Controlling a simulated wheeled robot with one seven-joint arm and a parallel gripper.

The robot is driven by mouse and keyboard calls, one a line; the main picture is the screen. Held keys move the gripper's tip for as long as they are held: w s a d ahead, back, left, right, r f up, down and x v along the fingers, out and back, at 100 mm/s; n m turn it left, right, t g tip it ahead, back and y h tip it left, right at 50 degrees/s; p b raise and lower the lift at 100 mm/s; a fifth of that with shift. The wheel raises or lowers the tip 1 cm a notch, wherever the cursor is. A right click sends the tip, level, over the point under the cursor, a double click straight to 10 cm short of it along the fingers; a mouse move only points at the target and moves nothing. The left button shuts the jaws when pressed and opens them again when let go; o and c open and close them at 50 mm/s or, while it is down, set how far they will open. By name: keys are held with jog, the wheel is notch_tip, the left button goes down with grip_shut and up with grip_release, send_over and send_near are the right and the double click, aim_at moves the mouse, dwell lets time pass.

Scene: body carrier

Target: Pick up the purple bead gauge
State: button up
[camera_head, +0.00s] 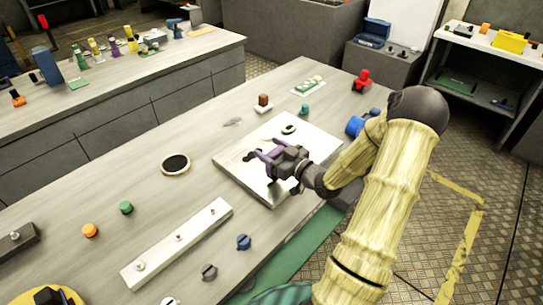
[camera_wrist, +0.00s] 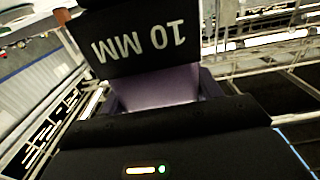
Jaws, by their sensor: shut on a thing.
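The purple bead gauge (camera_head: 268,156) is at my gripper (camera_head: 281,160) above the white plate in the head view. In the wrist view a dark block marked "10 MM" (camera_wrist: 140,40), its lettering upside down, sits against a purple part (camera_wrist: 158,86) right at my gripper (camera_wrist: 155,108). My gripper is shut on the gauge. The fingertips are mostly hidden by the gauge in the wrist view. The wrist view's background is the room, not the bench top.
The white plate (camera_head: 312,137) lies on the bench with dark shapes on it. Around it are a long pale bar (camera_head: 180,240), a black round pad (camera_head: 175,164), a red object (camera_head: 362,80), a blue cylinder (camera_head: 355,126) and several small knobs. The bench's left middle is fairly clear.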

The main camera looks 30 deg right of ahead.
notch_tip(320, 180, up, 7)
jog(key=shift+r, duration=0.2)
dwell(0.4)
jog(key=shift+s, duration=0.1)
dwell(0.4)
